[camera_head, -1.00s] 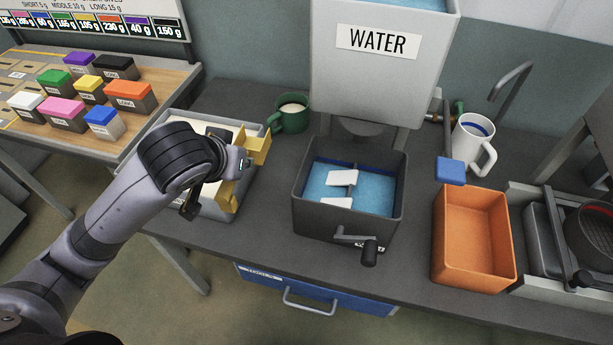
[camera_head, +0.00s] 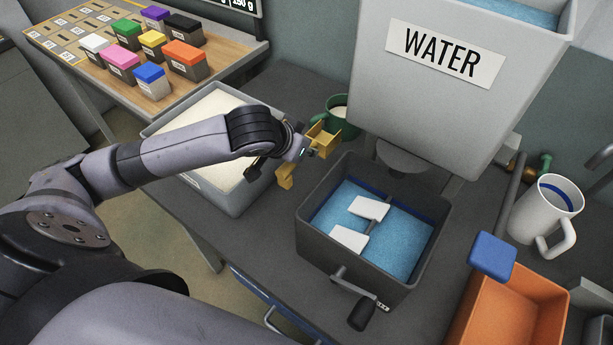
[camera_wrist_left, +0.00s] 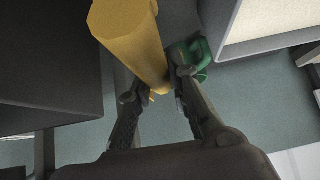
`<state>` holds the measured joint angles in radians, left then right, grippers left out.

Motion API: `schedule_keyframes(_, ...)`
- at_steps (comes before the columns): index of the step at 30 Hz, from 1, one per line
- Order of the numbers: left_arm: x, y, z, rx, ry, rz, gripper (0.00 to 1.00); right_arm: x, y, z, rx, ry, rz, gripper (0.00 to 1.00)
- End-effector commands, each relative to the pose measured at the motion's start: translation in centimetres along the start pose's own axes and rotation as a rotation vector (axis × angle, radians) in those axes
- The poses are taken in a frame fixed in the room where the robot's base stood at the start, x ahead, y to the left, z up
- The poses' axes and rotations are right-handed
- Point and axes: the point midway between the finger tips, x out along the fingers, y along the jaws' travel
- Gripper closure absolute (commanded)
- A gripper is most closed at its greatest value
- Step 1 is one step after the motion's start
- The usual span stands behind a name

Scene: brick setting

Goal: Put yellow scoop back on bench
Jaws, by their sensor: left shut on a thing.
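My left gripper (camera_head: 294,160) is shut on the yellow scoop (camera_head: 322,141) and holds it above the dark bench (camera_head: 262,228), in the space between the white-filled bin and the dark water tub. The scoop's box-shaped end points up and away toward the green mug, and another yellow part hangs below the gripper. In the left wrist view the scoop's thick yellow handle (camera_wrist_left: 130,38) lies between the two fingers (camera_wrist_left: 160,98). I cannot tell whether the scoop touches the bench. My right gripper is not in view.
A grey bin (camera_head: 238,199) of white material stands left of the scoop. A dark tub (camera_head: 318,249) with blue water and a crank stands to the right. A green mug (camera_head: 350,128) is just behind. The orange bin (camera_head: 476,312) is further right.

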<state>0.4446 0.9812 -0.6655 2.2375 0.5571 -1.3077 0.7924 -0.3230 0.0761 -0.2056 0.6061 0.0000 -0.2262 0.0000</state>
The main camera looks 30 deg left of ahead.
Motion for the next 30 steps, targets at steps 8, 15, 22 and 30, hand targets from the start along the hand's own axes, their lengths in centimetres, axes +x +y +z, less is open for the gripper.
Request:
schedule_keyframes(8,4.1,0.2,3.4,0.0,0.0,0.0,1.0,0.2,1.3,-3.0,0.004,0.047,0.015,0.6)
schedule_keyframes(15,5.5,0.2,4.6,-0.001,0.0,0.0,1.0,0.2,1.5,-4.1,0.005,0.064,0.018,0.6)
schedule_keyframes(22,7.8,0.3,6.5,0.0,0.001,0.0,1.0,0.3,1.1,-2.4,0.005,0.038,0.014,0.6)
schedule_keyframes(30,7.9,0.3,6.5,0.0,0.002,0.0,1.0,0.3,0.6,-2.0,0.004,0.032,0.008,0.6)
